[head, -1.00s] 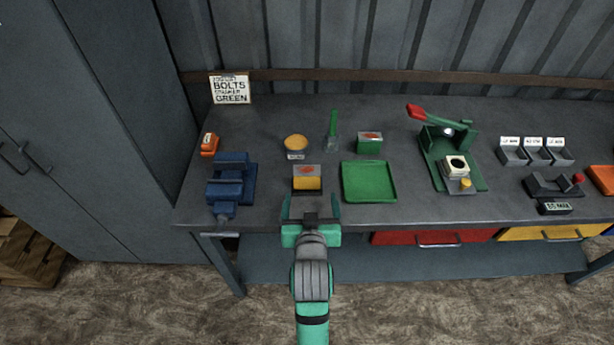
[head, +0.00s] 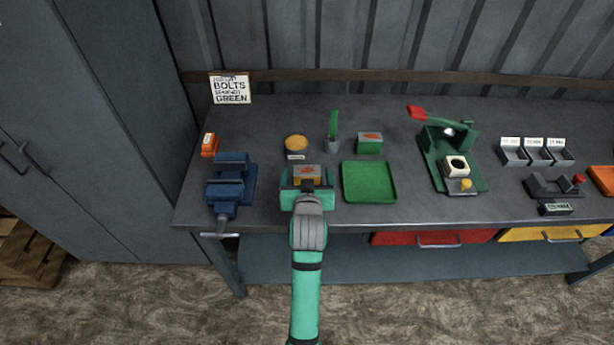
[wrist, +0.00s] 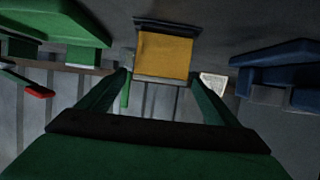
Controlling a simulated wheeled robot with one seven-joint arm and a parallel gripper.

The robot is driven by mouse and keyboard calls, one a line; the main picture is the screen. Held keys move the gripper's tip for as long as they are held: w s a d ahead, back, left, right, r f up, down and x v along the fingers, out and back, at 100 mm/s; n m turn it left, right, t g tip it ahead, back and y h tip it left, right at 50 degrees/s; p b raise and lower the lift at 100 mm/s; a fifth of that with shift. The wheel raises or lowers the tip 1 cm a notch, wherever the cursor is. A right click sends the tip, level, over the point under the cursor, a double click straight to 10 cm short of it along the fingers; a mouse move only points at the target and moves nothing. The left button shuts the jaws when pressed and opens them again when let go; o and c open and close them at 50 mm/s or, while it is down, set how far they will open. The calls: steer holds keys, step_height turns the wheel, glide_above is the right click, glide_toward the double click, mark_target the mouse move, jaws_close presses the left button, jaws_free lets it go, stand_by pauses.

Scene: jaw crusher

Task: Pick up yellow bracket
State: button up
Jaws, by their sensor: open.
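The yellow bracket (head: 307,172) is a blocky piece with a grey top bearing a reddish mark. It sits on the bench near the front edge, left of the green tray. My gripper (head: 307,181) is at its near side, partly hiding its front. In the wrist view, which looks upside down, the bracket's yellow face (wrist: 163,55) lies straight ahead, centred between the tips of my open fingers (wrist: 161,78). The fingers are apart with nothing held. Whether the tips overlap the bracket's sides is hard to tell.
A blue vise (head: 231,182) stands to the left and the green tray (head: 369,182) close on the right. Behind are a yellow round piece (head: 296,143), a green-handled brush (head: 333,130) and a green box (head: 369,145). A green press (head: 450,160) stands further right.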

steer(key=shift+x, duration=1.35)
steer(key=shift+c, duration=0.6)
steer(key=c, duration=1.5)
steer(key=shift+c, duration=0.3)
steer(key=shift+r, duration=0.1)
